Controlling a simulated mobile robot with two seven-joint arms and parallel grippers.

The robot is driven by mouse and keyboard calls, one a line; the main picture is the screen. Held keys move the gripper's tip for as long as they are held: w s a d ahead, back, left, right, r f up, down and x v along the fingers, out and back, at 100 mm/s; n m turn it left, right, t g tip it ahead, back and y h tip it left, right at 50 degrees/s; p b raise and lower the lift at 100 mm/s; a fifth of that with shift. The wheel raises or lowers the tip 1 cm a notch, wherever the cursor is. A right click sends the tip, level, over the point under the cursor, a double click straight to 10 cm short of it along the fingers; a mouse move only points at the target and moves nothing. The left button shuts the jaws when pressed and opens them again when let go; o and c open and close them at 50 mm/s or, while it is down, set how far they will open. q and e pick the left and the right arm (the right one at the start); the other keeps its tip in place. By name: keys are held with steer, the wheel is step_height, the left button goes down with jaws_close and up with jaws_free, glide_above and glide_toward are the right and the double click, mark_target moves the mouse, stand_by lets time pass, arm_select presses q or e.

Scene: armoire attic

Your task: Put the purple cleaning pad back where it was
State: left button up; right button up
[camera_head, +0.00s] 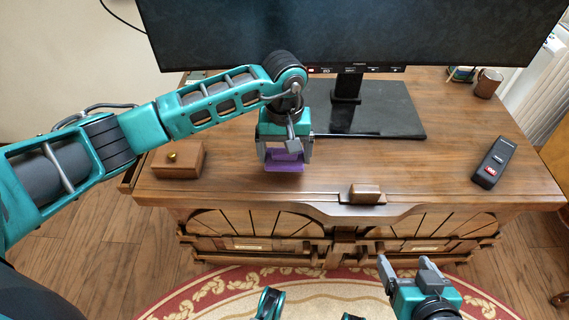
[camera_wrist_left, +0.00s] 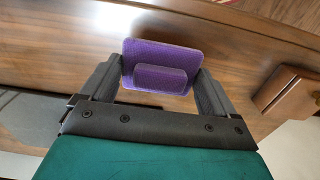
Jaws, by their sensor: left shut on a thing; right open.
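The purple cleaning pad (camera_head: 285,164) is a flat pad with a smaller raised block on one face. My left gripper (camera_head: 285,155) is shut on it, above the wooden chest top left of the middle. In the left wrist view the pad (camera_wrist_left: 160,54) sits between the two fingers of my left gripper (camera_wrist_left: 158,80), one finger at each side. I cannot tell whether the pad touches the wood. My right gripper (camera_head: 403,262) is open and empty in front of the chest, at the bottom right.
The wooden chest (camera_head: 230,190) carries a monitor (camera_head: 350,30) on a black base (camera_head: 385,112). A small wooden box (camera_head: 178,160) stands at the left, a dark remote (camera_head: 492,163) at the right. A brown cup (camera_head: 488,84) stands at the back right.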

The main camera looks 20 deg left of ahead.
mark_target(284, 163)
arm_select(q)
steer(key=shift+f+b, duration=0.4)
steer(key=shift+f, duration=1.6)
steer(key=shift+f+b, duration=0.25)
steer(key=shift+b, duration=0.05)
steer(key=o, duration=0.7)
steer(key=shift+r, duration=0.1)
steer(key=shift+c, duration=0.2)
